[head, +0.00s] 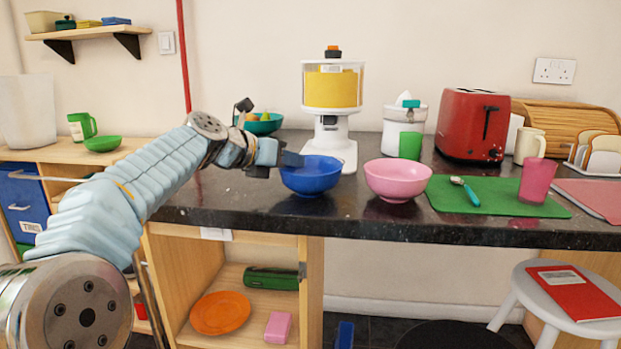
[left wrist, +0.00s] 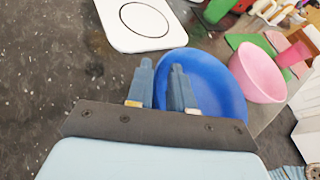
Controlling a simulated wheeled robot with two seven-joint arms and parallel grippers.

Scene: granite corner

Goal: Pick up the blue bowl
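The blue bowl (head: 311,176) stands upright on the dark granite counter, left of a pink bowl. My left gripper (head: 277,165) is at the bowl's left rim in the head view. In the left wrist view the fingers of my left gripper (left wrist: 161,68) are apart. One finger lies outside the rim of the blue bowl (left wrist: 212,85) and the other lies over its inside, so the rim shows between them. I cannot tell whether either finger touches it. My right gripper is not in view.
The pink bowl (head: 397,179) stands close on the right. A white dispenser (head: 332,100) stands just behind; its base shows in the left wrist view (left wrist: 143,22). A teal bowl (head: 262,124) is behind my left wrist. A green mat (head: 470,209) lies further right.

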